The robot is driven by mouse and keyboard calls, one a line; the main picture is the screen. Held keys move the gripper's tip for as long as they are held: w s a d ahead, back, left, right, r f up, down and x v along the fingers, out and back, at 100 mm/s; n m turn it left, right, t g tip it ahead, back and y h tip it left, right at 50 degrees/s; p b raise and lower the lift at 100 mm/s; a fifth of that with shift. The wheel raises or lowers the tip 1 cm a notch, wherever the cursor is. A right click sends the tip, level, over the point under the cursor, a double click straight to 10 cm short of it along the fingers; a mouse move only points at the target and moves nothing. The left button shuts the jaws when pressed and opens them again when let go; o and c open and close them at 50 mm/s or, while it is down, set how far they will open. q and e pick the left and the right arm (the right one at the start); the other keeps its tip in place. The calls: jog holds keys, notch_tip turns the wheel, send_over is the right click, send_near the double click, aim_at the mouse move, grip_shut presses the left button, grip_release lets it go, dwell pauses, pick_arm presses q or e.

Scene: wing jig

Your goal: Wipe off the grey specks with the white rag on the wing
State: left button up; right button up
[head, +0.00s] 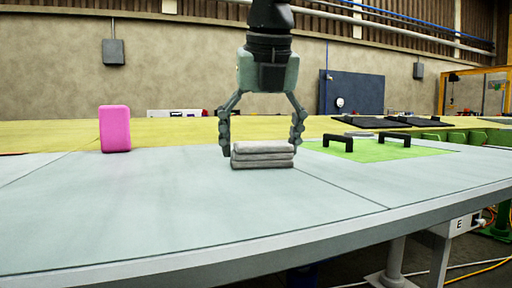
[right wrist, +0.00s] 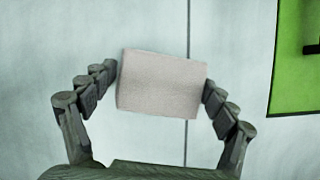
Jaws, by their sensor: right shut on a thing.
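The white rag (head: 262,155) is a folded, greyish-white stack lying flat on the pale wing (head: 150,210). My right gripper (head: 262,146) comes down from above, with one finger at each side of the rag, and is shut on it. In the right wrist view the rag (right wrist: 162,84) sits between the fingertips of the right gripper (right wrist: 160,82). No grey specks can be made out on the wing surface in either view; the patch under the rag is hidden. My left gripper does not show.
A pink block (head: 115,129) stands upright on the left. A green mat (head: 375,151) with black handles (head: 394,139) lies to the right of the rag. The wing's front edge (head: 250,252) curves along the near side.

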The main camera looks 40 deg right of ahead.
aim_at(268, 146)
jog(key=shift+s+a+f+b, duration=0.1)
jog(key=shift+s+a+b, duration=0.25)
jog(key=shift+s, duration=0.45)
jog(key=shift+s+a+b, duration=0.2)
jog(key=shift+s+b, duration=0.1)
jog(key=shift+s, duration=0.5)
jog(key=shift+s+a+b, duration=0.15)
jog(key=shift+s+a, duration=0.05)
jog(key=shift+s, duration=0.55)
jog(key=shift+s+a+b, duration=0.2)
jog(key=shift+s+a, duration=0.05)
jog(key=shift+s, duration=0.45)
jog(key=shift+s+a+b, duration=0.15)
jog(key=shift+s+a, duration=0.05)
jog(key=shift+s, duration=0.55)
jog(key=shift+r, duration=0.25)
jog(key=shift+r+p, duration=2.45)
jog(key=shift+r, duration=0.5)
jog(key=shift+w, duration=0.1)
notch_tip(268, 146, up, 3)
jog(key=p, duration=0.2)
jog(key=shift+p, duration=0.3)
